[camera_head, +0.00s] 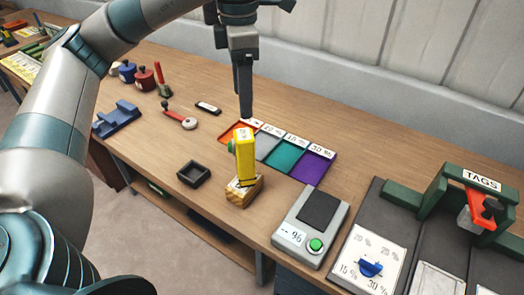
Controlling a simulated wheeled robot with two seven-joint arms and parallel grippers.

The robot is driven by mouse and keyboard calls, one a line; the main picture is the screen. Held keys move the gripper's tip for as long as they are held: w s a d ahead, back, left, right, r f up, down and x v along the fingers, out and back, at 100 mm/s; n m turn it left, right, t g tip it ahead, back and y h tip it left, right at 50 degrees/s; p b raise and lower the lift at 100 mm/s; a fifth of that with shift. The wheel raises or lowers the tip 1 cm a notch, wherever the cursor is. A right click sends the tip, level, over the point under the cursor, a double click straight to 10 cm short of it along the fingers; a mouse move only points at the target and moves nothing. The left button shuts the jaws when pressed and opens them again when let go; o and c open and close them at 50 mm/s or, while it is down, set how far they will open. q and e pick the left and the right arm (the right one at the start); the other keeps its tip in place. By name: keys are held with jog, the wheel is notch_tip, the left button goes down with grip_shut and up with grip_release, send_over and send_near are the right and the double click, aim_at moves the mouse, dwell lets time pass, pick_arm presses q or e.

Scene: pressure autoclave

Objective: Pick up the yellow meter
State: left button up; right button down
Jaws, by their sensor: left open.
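The yellow meter (244,151) stands upright in a small wooden block (245,191) near the front edge of the wooden bench, with a green part on its left side. My left gripper (245,112) points straight down with its fingertips just above the meter's top in the picture. It is open and seen edge-on, so the gap between its fingers does not show. Nothing is seen in it. I cannot tell how far the tips are from the meter in depth. My right gripper is not in view.
Coloured trays with percent labels (313,170) lie behind and right of the meter. A small dark open box (193,174) is to its left. A grey device with a green button (311,225) and a green TAGS stand (451,184) are to the right.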

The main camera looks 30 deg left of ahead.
aim_at(246, 133)
pick_arm(q)
notch_tip(246, 133, down, 11)
jog(key=p, duration=0.4)
jog(key=shift+w+f, duration=0.1)
jog(key=shift+d+f, duration=0.1)
jog(key=shift+f, duration=0.35)
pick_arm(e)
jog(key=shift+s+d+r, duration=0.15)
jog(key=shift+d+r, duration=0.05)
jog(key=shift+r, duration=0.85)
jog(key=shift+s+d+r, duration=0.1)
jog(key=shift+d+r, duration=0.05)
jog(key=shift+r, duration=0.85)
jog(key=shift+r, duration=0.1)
pick_arm(q)
jog(key=shift+s+f+p, duration=0.2)
jog(key=shift+f+p, duration=0.55)
jog(key=shift+p, duration=0.35)
jog(key=f, duration=0.1)
jog(key=f+p, duration=0.1)
jog(key=f, duration=0.1)
jog(key=shift+s+a, duration=0.15)
jog(key=shift+a, duration=0.05)
jog(key=shift+f, duration=0.3)
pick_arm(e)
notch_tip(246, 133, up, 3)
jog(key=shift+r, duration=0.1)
